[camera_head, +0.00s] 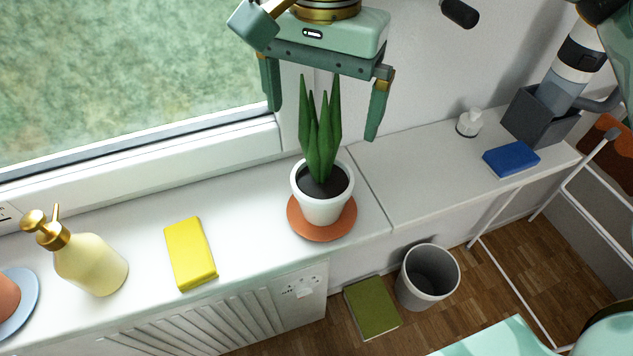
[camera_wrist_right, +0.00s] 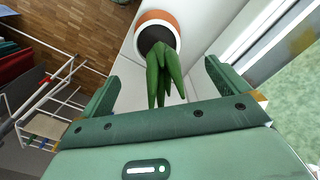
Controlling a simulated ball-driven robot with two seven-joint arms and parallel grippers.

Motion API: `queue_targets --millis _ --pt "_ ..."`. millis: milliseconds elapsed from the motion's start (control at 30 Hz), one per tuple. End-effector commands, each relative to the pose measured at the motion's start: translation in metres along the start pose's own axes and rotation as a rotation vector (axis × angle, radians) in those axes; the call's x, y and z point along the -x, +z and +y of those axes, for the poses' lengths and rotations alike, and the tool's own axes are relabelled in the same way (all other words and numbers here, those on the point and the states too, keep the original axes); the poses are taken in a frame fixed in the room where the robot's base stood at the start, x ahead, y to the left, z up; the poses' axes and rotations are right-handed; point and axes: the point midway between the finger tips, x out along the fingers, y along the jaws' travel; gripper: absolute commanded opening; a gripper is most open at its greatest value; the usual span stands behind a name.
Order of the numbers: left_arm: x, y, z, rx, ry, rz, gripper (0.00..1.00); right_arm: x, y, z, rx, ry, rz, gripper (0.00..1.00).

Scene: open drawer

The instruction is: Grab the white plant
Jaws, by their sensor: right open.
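The white plant is a white pot (camera_head: 322,201) with dark soil and tall green pointed leaves (camera_head: 320,135). It stands upright on a round terracotta saucer (camera_head: 305,229) on the white window ledge. My right gripper (camera_head: 322,118) is open above the pot, its fingers spread on either side of the leaf tips and apart from them. In the right wrist view the leaves (camera_wrist_right: 165,75) point toward the gap between the open fingers (camera_wrist_right: 160,90), and the pot (camera_wrist_right: 158,22) lies beyond the fingertips. My left gripper is not in view.
A blue sponge (camera_head: 511,159), a small white bottle (camera_head: 469,122) and a grey holder (camera_head: 540,117) are at the right. A bin (camera_head: 428,276) and a green book (camera_head: 371,308) are on the floor.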

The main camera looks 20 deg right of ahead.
Motion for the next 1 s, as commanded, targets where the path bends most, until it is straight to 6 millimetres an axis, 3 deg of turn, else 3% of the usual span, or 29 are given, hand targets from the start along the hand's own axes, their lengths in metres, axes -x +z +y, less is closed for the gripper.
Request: queue_targets --millis 67,400,667,900,1000 --pt "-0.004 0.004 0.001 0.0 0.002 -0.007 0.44 -0.008 -0.004 0.003 -0.009 0.012 0.015 1.0" --pt "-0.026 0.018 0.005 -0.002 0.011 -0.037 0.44 -0.088 -0.004 0.004 -0.008 0.015 0.012 1.0" --pt "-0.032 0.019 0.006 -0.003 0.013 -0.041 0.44 -0.112 -0.004 0.004 -0.009 0.011 0.014 1.0" --pt "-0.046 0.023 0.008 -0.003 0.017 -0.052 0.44 -0.152 0.0 0.007 -0.009 0.014 0.011 1.0" --pt "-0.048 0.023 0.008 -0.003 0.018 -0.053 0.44 -0.159 0.0 0.007 -0.01 0.011 0.014 1.0"
